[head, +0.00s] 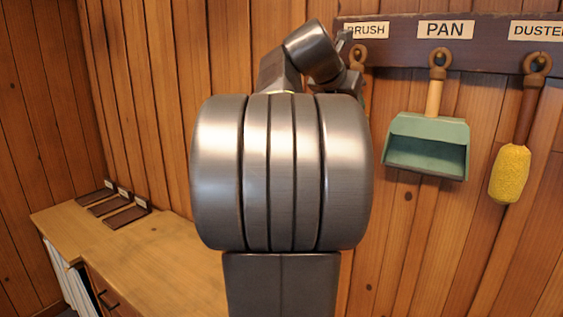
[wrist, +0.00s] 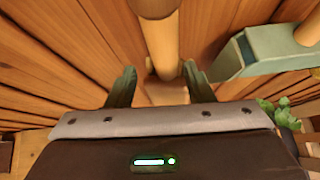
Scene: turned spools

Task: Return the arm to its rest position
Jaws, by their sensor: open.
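My arm (head: 281,170) stands raised in the middle of the head view, its upper end close to the wall rack. My gripper (wrist: 159,86) shows in the wrist view with its two dark green fingers spread apart. A pale wooden handle (wrist: 160,42), apparently of the brush under the BRUSH label, runs down toward the gap between the fingers. I see no finger closed on it. In the head view my gripper is mostly hidden behind my arm, near the brush's ring (head: 357,56). The brush's lower part is hidden there.
The dark rack (head: 490,50) carries BRUSH, PAN and DUSTER labels. A green dustpan (head: 427,146) hangs right of my arm, also close right of my gripper in the wrist view (wrist: 265,52). A yellow duster (head: 510,174) hangs farther right. A wooden counter (head: 150,250) with dark plates is lower left.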

